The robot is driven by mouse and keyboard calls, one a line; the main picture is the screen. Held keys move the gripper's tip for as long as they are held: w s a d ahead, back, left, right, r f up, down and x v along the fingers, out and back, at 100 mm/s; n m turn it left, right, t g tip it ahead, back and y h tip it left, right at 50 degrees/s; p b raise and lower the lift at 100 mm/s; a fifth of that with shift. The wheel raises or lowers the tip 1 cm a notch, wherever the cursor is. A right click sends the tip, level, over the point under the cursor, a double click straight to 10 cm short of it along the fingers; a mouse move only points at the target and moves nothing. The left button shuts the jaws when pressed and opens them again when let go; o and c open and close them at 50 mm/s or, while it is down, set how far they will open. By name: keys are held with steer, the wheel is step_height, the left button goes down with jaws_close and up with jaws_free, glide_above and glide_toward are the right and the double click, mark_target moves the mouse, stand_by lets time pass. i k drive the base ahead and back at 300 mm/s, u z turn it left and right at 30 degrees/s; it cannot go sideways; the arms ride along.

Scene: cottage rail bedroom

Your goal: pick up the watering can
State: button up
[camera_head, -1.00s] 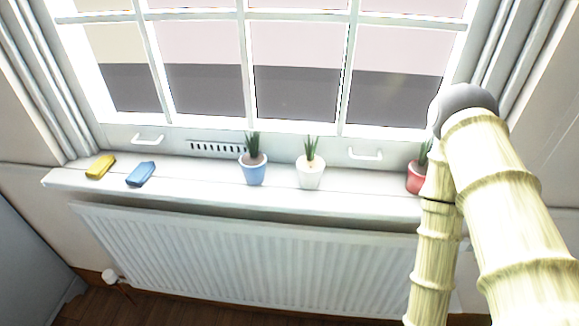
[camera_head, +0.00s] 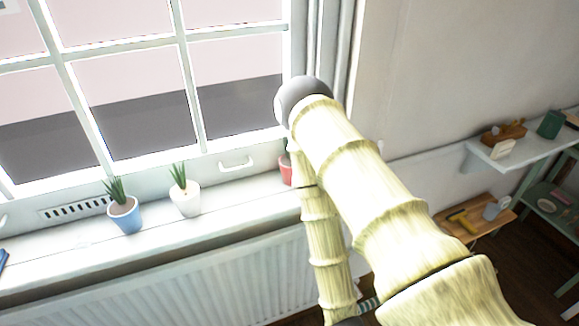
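I cannot make out a watering can for certain. A small grey vessel (camera_head: 491,211) stands on a low wooden surface (camera_head: 480,236) at the right, beside a yellow object (camera_head: 459,221); it is too small to tell whether it is the can. A dark green container (camera_head: 550,124) stands on the pale wall shelf above, also unclear. My arm crosses the middle of the view, and my gripper is not in view.
On the windowsill (camera_head: 75,252) stand a blue plant pot (camera_head: 125,216), a white plant pot (camera_head: 186,201) and a red pot (camera_head: 285,170) partly behind my arm. A radiator (camera_head: 200,285) is below. A wall shelf (camera_head: 487,157) and green shelving (camera_head: 545,203) stand at the right.

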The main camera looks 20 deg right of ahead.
mark_target(552, 123)
steer(key=z, duration=3)
steer(key=i, duration=3.05)
steer(key=u, duration=1.3)
